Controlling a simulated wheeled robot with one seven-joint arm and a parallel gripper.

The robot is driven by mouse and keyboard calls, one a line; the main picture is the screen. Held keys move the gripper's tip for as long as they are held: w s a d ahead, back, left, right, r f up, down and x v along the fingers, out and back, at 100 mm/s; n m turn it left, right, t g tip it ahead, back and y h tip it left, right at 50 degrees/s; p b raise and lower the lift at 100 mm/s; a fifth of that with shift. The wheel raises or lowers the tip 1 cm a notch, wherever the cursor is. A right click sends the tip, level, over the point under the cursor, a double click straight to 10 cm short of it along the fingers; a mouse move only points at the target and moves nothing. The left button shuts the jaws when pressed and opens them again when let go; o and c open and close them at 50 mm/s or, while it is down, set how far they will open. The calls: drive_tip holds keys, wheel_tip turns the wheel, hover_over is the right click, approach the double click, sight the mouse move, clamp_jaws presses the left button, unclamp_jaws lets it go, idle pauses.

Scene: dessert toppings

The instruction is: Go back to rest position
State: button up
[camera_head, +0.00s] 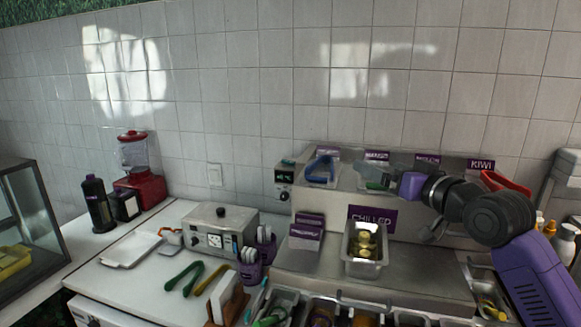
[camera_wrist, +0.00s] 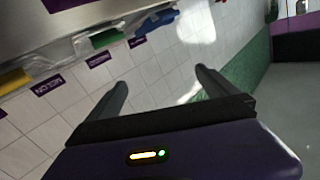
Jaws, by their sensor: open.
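My gripper (camera_wrist: 158,82) shows in the wrist view with its two dark fingers spread apart and nothing between them. Beyond the fingers are white wall tiles. In the head view my purple and black arm comes in from the right. Its purple gripper body (camera_head: 411,185) is raised in front of the back ledge of the chilled station, pointing left.
A metal pan (camera_head: 351,262) with green-yellow pieces stands on the chilled counter (camera_head: 310,262). Blue tongs (camera_head: 320,168) and red tongs (camera_head: 506,183) lie on the back ledge. Green tongs (camera_head: 183,277) lie on the white counter (camera_head: 100,278). A red blender (camera_head: 139,186) stands far left.

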drive_tip(key=s+f+m+h+b, duration=0.1)
drive_tip(key=s+f+h, duration=0.1)
drive_tip(key=s+f, duration=0.9)
drive_tip(key=s+f+h+b, duration=0.1)
drive_tip(key=s+f, duration=1)
drive_tip(key=s, duration=1.7)
drive_tip(key=s+f+m+g+h+b, duration=0.1)
drive_tip(key=s+f+h+b, duration=0.1)
drive_tip(key=s+f, duration=0.9)
drive_tip(key=s+h, duration=0.1)
drive_tip(key=s, duration=0.7)
drive_tip(key=shift+s+a+f+m+h, duration=0.25)
drive_tip(key=shift+s+f+m+h, duration=0.05)
drive_tip(key=shift+s+f+h, duration=0.1)
